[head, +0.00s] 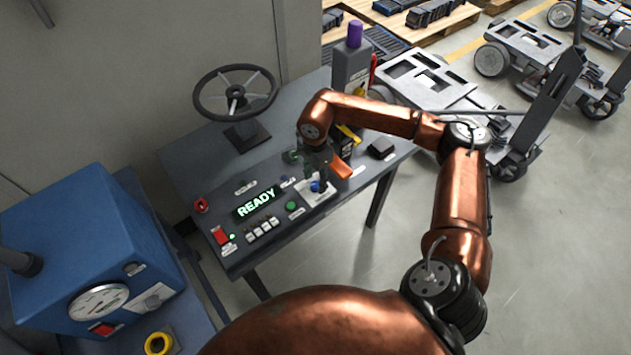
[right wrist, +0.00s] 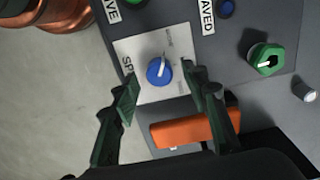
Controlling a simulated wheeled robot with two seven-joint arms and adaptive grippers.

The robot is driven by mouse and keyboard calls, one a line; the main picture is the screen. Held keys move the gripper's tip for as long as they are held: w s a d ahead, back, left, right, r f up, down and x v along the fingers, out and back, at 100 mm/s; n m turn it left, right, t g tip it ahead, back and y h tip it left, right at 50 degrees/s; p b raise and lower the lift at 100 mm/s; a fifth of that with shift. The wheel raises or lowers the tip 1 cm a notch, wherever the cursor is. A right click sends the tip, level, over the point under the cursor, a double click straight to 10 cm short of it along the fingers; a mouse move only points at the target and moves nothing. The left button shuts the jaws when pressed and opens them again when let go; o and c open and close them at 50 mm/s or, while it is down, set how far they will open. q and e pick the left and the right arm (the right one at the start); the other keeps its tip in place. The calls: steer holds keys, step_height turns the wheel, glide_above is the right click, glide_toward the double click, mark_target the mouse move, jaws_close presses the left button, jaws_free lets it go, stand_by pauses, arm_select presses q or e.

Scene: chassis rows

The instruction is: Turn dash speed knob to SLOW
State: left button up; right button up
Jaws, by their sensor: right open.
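The dash speed knob (right wrist: 159,72) is blue with a white pointer line and sits on a white label plate (right wrist: 128,50) in the right wrist view. Its pointer aims up and slightly right in that view; the small lettering around it is too blurred to read. In the head view the knob (head: 316,186) is partly hidden by my right gripper (head: 320,184). In the right wrist view my right gripper (right wrist: 160,86) is open, with one finger on each side of the knob and apart from it. My left gripper is not in view.
An orange handle (right wrist: 195,128) lies close beside the right gripper. A green knob (right wrist: 266,60) is to the right. The dash also holds a READY display (head: 256,203), a steering wheel (head: 235,92) and several switches (head: 262,229). A blue gauge box (head: 70,230) stands at left.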

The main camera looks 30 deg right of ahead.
mark_target(316, 184)
step_height(316, 184, up, 10)
steer(key=shift+r, duration=0.25)
stand_by(0.6)
